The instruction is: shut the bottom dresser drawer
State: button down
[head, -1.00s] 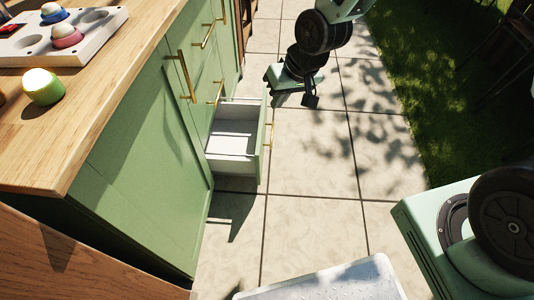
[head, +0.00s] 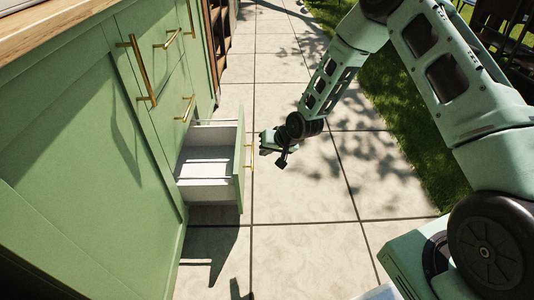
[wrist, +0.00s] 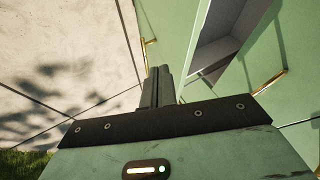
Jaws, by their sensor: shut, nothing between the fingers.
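The bottom dresser drawer (head: 208,165) stands open from the green dresser (head: 90,150), empty and white inside. Its green front has a brass handle (head: 249,157). In the head view my gripper (head: 265,143) is just to the right of the drawer front, apart from it, at about the handle's height. In the wrist view my gripper (wrist: 158,72) has its fingers together, with nothing between them. There the open drawer (wrist: 218,45) shows as a dark gap beyond the fingers, and the handle (wrist: 149,42) is at the left of the fingertips.
Other brass handles (head: 140,70) stick out from the closed dresser fronts. A wooden top (head: 50,22) covers the dresser. Paving (head: 300,190) is clear to the right of the drawer, with grass (head: 370,100) beyond.

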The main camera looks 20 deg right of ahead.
jog(key=w+a+f+b, duration=0.4)
jog(key=a, duration=0.1)
jog(key=shift+a+f, duration=0.25)
jog(key=shift+a, duration=0.1)
